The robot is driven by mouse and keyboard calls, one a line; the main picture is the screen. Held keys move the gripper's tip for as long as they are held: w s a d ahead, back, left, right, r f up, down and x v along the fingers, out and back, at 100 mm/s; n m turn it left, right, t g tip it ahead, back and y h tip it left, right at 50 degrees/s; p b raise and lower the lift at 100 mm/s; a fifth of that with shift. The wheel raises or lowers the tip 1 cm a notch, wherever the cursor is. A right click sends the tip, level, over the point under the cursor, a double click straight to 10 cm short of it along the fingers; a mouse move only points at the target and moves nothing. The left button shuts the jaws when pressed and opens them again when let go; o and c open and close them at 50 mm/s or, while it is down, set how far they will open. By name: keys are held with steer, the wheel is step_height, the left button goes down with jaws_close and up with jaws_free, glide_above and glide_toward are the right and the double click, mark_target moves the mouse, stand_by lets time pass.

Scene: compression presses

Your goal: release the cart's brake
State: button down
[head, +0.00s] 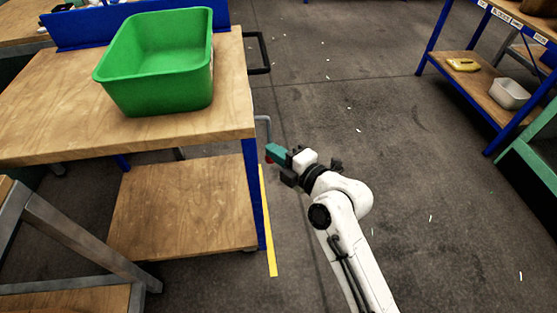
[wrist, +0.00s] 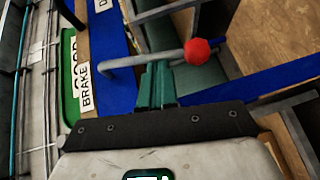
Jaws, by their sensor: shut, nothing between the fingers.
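The blue-framed wooden cart (head: 60,125) fills the left of the head view. In the wrist view, its brake lever is a grey bent rod (wrist: 140,61) ending in a red ball knob (wrist: 197,51). A white label reading BRAKE (wrist: 85,86) is beside the rod's left end, next to a blue panel (wrist: 112,60). My gripper (head: 270,151) is at the cart's right side, and its teal fingers also show in the wrist view (wrist: 158,75). The fingers are shut and empty, with their tips close to the rod, left of the knob. I cannot tell whether they touch it.
A green bin (head: 155,65) stands on the cart's top. The cart has a lower wooden shelf (head: 185,205). A blue-framed shelf unit (head: 490,85) with a yellow item and a pale bin stands at the right. The floor between is mostly clear, with small scraps.

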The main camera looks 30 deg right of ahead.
steer(key=b, duration=0.3)
steer(key=w+f+n+t+b, duration=0.1)
steer(key=b, duration=0.3)
steer(key=shift+w+d+f+t+b, duration=0.15)
steer(key=shift+d+f+t+b, duration=0.05)
steer(key=shift+t+b, duration=0.1)
steer(key=shift+w+b, duration=0.1)
steer(key=shift+b, duration=0.5)
steer(key=shift+d+r+b, duration=0.1)
steer(key=shift+r+b, duration=0.15)
steer(key=shift+b, duration=0.05)
